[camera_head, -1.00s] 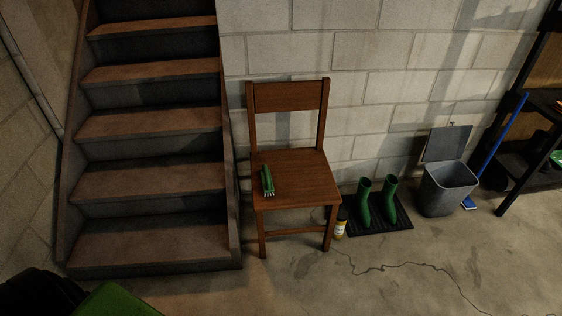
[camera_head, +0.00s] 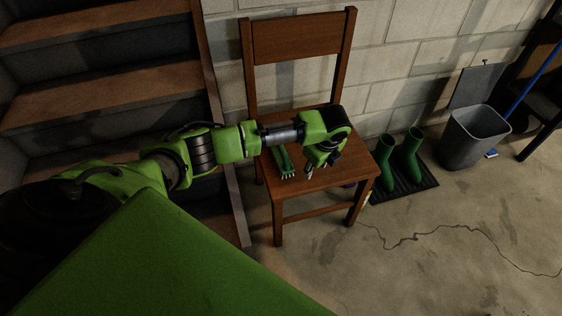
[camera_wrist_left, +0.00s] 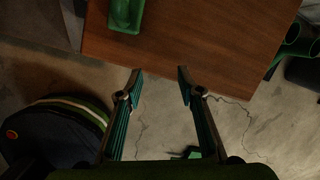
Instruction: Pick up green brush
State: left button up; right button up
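The green brush (camera_head: 283,163) lies on the left part of the wooden chair's seat (camera_head: 346,168), partly behind my left arm in the head view. In the left wrist view the brush (camera_wrist_left: 127,14) is at the top edge, on the seat (camera_wrist_left: 215,35), and only its near end shows. My left gripper (camera_head: 316,172) is over the front of the seat, to the right of the brush. In the wrist view its fingers (camera_wrist_left: 160,74) are spread apart with nothing between them, near the seat's front edge. My right gripper is not in view.
The staircase (camera_head: 100,93) rises left of the chair. Green boots (camera_head: 405,158) stand on a dark mat (camera_head: 425,183) to the chair's right, with a grey bin (camera_head: 475,135) beyond. The concrete floor (camera_head: 400,270) in front is clear.

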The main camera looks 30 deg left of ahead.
pick_arm(q)
jog(key=a+r+m+g+y+b, duration=0.1)
jog(key=a+r+m+y+b, duration=0.2)
jog(key=a+r, duration=0.65)
jog(key=shift+m, duration=0.6)
jog(key=x, duration=0.4)
jog(key=b+x, duration=0.1)
jog(key=x, duration=0.2)
jog(key=shift+w+d, duration=0.2)
jog(key=shift+w, duration=0.1)
jog(key=shift+w+a+f, duration=0.1)
jog(key=shift+a+f, duration=0.1)
jog(key=shift+f, duration=0.35)
jog(key=shift+b+x, duration=0.75)
jog(key=shift+x, duration=0.3)
jog(key=shift+w+b+x, duration=0.25)
jog(key=shift+b+x, duration=0.05)
jog(key=shift+x, duration=1)
jog(key=shift+r, duration=0.1)
grip_shut()
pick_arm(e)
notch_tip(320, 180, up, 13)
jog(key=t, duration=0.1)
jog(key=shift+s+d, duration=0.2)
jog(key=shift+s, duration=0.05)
